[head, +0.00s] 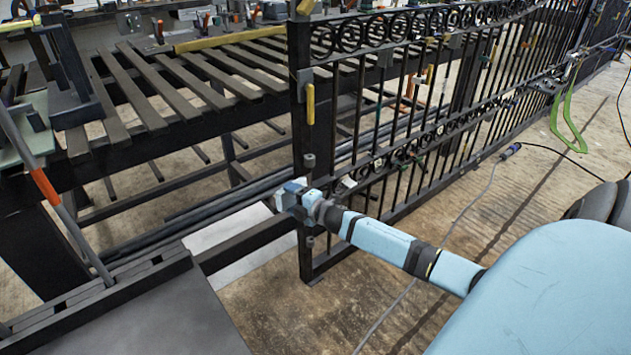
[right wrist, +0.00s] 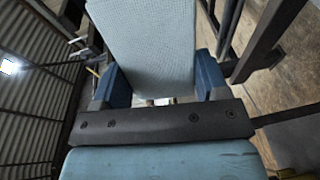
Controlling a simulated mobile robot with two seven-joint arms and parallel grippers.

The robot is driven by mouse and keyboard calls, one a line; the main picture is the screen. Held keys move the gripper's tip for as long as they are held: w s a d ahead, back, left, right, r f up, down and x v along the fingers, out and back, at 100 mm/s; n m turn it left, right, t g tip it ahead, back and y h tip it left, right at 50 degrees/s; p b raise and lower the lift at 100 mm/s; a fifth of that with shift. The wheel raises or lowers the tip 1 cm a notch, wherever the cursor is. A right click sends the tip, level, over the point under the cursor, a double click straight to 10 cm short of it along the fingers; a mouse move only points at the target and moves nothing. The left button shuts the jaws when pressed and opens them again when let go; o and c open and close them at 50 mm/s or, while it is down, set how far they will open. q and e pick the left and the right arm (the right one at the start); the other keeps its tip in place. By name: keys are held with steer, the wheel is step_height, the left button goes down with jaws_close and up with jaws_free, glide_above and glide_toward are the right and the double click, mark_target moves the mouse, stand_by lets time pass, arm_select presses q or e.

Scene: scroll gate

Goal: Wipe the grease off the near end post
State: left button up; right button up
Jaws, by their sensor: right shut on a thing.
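The near end post (head: 303,150) of the black scroll gate (head: 400,110) stands upright in the head view. No grease can be made out on it. My right gripper (head: 291,199) is at the post's lower half, in front of it and hiding part of it; contact cannot be told. In the right wrist view my right gripper (right wrist: 163,82) has its two blue fingers shut on a pale, textured wiping cloth or pad (right wrist: 146,42). My left gripper is not in view.
A slatted black metal bench (head: 170,95) stands behind the post at left. A yellow-handled tool (head: 310,103) hangs on the post's upper part. A dark flat surface (head: 150,320) lies at lower left. A cable (head: 455,215) crosses the concrete floor, which is mostly open at right.

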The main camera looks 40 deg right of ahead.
steer(key=s+d+f+m+t+h+b, duration=0.1)
steer(key=s+d+f+m+h+b, duration=0.2)
steer(key=d+f, duration=0.45)
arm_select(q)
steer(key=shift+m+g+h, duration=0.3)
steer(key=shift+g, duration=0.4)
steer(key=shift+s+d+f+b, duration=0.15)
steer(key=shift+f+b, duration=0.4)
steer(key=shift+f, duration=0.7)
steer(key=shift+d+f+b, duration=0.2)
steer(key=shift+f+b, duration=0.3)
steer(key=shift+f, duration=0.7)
arm_select(e)
steer(key=w, duration=0.6)
steer(key=shift+h, duration=0.4)
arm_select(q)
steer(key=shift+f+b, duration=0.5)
arm_select(e)
steer(key=shift+w, duration=1)
steer(key=shift+d, duration=0.1)
arm_select(q)
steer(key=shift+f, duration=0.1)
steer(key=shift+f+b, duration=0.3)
steer(key=shift+b, duration=0.1)
arm_select(e)
steer(key=d, duration=0.6)
steer(key=shift+s, duration=0.45)
